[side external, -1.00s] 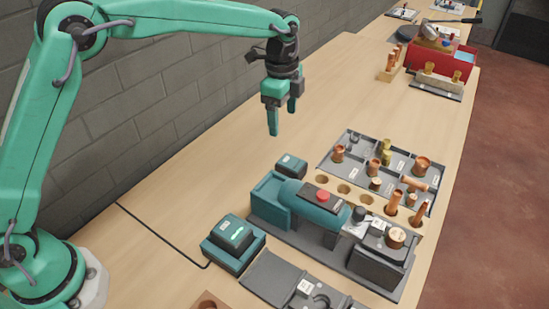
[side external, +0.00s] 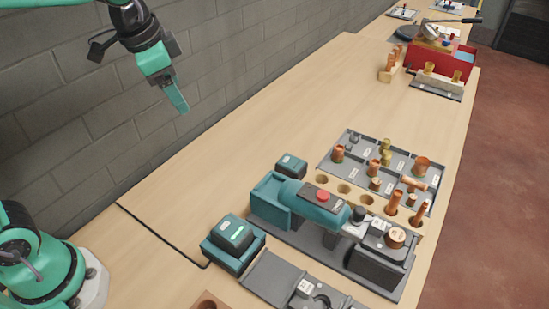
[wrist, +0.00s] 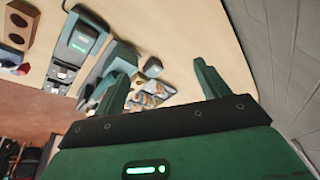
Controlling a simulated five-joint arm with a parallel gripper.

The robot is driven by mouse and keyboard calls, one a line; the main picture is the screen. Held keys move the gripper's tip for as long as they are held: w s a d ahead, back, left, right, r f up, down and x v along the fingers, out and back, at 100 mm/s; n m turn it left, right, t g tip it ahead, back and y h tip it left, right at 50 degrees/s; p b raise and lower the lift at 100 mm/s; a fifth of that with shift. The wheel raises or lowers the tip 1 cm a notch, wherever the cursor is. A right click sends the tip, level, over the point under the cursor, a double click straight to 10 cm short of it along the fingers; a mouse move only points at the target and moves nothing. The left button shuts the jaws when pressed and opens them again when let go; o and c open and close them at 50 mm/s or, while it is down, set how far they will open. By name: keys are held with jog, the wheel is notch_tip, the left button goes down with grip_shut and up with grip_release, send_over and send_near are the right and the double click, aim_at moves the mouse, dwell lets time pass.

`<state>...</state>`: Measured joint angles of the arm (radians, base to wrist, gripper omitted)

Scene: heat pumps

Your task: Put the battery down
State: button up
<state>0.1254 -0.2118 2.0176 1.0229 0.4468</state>
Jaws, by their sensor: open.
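My gripper (side external: 178,100) is open and empty, raised high at the left of the side view, well away from both batteries. In the wrist view its two fingers (wrist: 163,62) stand apart with nothing held between them. One dark battery with a teal lower part (side external: 291,165) sits on the table behind the teal power tool (side external: 318,207). Another battery (side external: 235,234) sits in the teal charger (side external: 228,257), left of the tool; the charger also shows in the wrist view (wrist: 76,50). Nothing touches the battery behind the tool from above.
A grey tray of copper and brass fittings (side external: 352,165) lies right of the battery. A grey open tray (side external: 268,281) lies in front. A black cable (side external: 160,235) runs to the charger. A red box (side external: 455,65) stands far back. The table's middle back is clear.

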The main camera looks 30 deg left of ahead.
jog(key=s+a+f+n+t, duration=0.1)
jog(key=s+a+f+n, duration=0.1)
jog(key=s, duration=0.4)
jog(key=s+a+f+n+t, duration=0.1)
jog(key=s+a+n, duration=0.1)
jog(key=s+n, duration=0.2)
jog(key=shift+s+a+f+n, duration=0.25)
jog(key=shift+s+f+n, duration=0.1)
jog(key=shift+s, duration=1.1)
